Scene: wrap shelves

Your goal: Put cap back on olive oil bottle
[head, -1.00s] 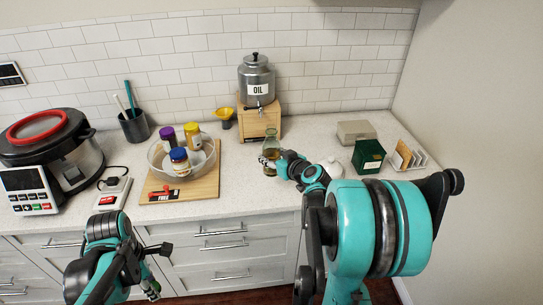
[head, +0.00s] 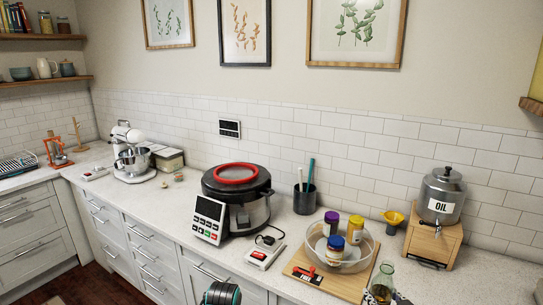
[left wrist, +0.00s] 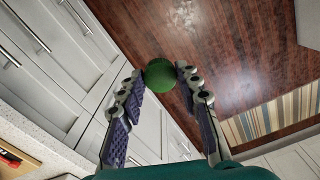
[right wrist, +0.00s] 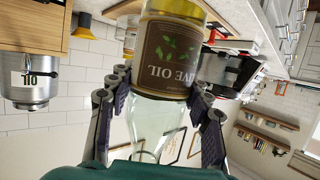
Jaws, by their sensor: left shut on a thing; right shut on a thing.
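The olive oil bottle (right wrist: 168,55) is clear glass with a brown label and yellowish oil. It looks upside down in the right wrist view because that picture is inverted. In the head view the bottle (head: 385,273) stands at the bottom right, by the counter's front. The round green cap (left wrist: 160,72) is between the fingertips of my left gripper (left wrist: 160,78), which is shut on it above the floor, in front of the drawers. The head view shows only part of my left arm.
A wooden board (head: 306,270) carries a glass bowl (head: 366,257) with several jars. The oil dispenser (head: 441,194) stands on a wooden stand, with a yellow funnel (head: 393,218) beside it. A multicooker (head: 237,197) is further left.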

